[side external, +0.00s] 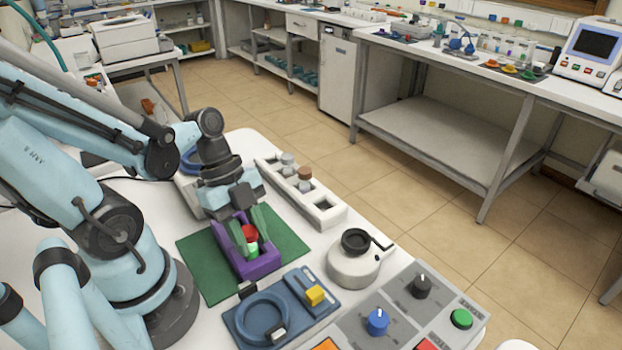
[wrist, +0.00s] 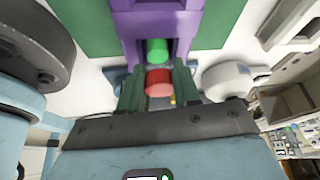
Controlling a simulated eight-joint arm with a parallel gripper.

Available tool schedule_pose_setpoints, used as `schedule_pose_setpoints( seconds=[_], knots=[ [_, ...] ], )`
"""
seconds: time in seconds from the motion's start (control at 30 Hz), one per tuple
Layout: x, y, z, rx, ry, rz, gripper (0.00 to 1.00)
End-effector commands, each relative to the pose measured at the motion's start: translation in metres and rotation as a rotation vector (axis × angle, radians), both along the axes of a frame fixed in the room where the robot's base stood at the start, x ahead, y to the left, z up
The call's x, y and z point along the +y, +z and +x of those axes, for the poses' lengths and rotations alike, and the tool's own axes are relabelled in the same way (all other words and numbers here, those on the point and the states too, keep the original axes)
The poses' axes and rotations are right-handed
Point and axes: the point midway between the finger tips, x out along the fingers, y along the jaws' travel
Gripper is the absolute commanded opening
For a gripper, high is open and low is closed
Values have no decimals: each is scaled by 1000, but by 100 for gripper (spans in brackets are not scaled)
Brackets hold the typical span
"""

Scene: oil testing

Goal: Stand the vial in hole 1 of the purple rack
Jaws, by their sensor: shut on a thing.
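The purple rack (side external: 262,265) sits on a green mat. It also shows at the top of the wrist view (wrist: 125,25). My gripper (side external: 250,238) is low over the rack, its greenish fingers shut on the vial (side external: 249,232) near its red part. In the wrist view my gripper (wrist: 158,82) has a finger on each side of the red part of the vial (wrist: 158,80), and a bright green part (wrist: 157,50) lies beyond, toward the rack. I cannot tell whether the vial's lower end is inside a hole. The hole numbers are not readable.
In front are a blue fixture (side external: 262,318) with a ring and yellow block, a white round device (side external: 355,265), and a grey control panel (side external: 410,310) with knobs.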

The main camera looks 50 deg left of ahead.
Motion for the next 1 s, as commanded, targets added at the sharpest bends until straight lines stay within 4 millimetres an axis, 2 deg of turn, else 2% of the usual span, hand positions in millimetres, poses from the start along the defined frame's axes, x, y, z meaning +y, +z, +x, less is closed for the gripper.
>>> schedule_pose_setpoints(
  seconds=[0.07, 0.1, 0.23, 0.67, 1.0],
  knots=[
    [0, -2, 1, 0, 0, 0, 2],
    [0, -2, 0, 0, 0, 0, 36],
    [0, -2, 0, 0, 0, 0, 56],
    [0, 1, 0, 0, 0, 0, 57],
    [11, 25, -2, 1, 3, 0, 57]
  ],
)
